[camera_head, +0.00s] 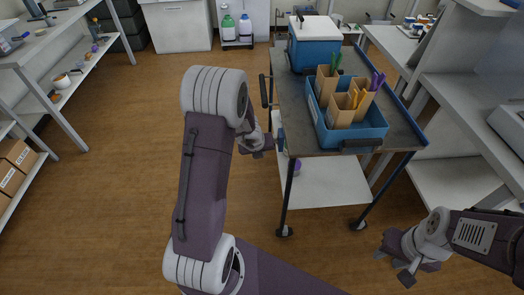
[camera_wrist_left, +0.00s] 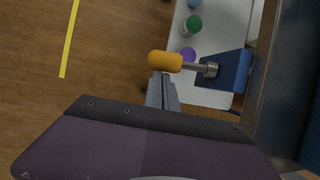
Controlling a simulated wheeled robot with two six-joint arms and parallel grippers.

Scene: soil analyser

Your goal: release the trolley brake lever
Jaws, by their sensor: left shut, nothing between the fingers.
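The trolley (camera_head: 297,120) has a dark top with blue side rails and a white lower shelf. In the left wrist view, the brake lever (camera_wrist_left: 166,61) is an orange knob on a short metal rod, which runs right to a blue bracket (camera_wrist_left: 226,70) on the trolley. My left gripper (camera_head: 262,150) is beside the trolley's left side. Its shut, empty fingers (camera_wrist_left: 163,82) point at the orange knob, with tips just below it in the picture; I cannot tell whether they touch. The lever does not show clearly in the head view. My right gripper (camera_head: 393,267) is open and empty, right of the trolley's front.
On the trolley are a blue tray (camera_head: 365,133) with cardboard holders and a blue cooler box (camera_head: 315,50). A black handle (camera_head: 265,91) sticks out on its left side. Shelving (camera_head: 60,110) stands left and a grey bench (camera_head: 470,105) right. Floor between shelving and trolley is clear.

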